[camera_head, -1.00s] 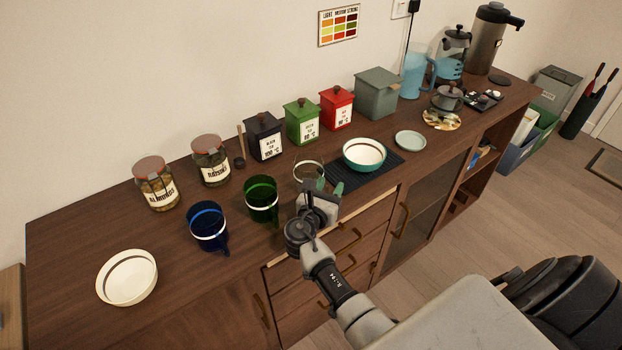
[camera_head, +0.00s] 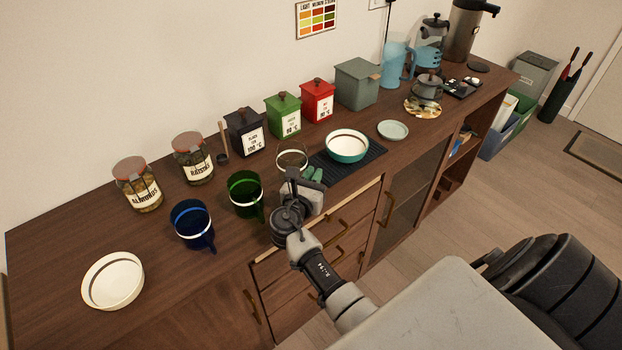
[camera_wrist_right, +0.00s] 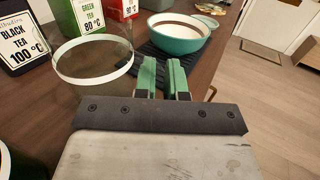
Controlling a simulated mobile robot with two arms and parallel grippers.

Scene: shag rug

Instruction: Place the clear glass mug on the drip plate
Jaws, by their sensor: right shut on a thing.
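The clear glass mug (camera_head: 292,160) has a pale band at its rim and stands out faintly left of the teal bowl in the head view. It also shows at the left of the right wrist view (camera_wrist_right: 92,85). My right gripper (camera_head: 313,175) is shut at the mug's near right side; its green fingers (camera_wrist_right: 165,78) are close together, and the handle between them is hidden. The dark ribbed drip plate (camera_head: 375,152) lies right of the mug, under a teal bowl (camera_head: 347,147). I cannot tell whether the mug touches the counter. My left gripper is not in view.
A green glass mug (camera_head: 245,195) and a blue one (camera_head: 192,225) stand to the left. Black, green and red canisters (camera_head: 317,100) line the back. A small plate (camera_head: 393,130) lies right of the drip plate. The counter's front edge is close to my right gripper.

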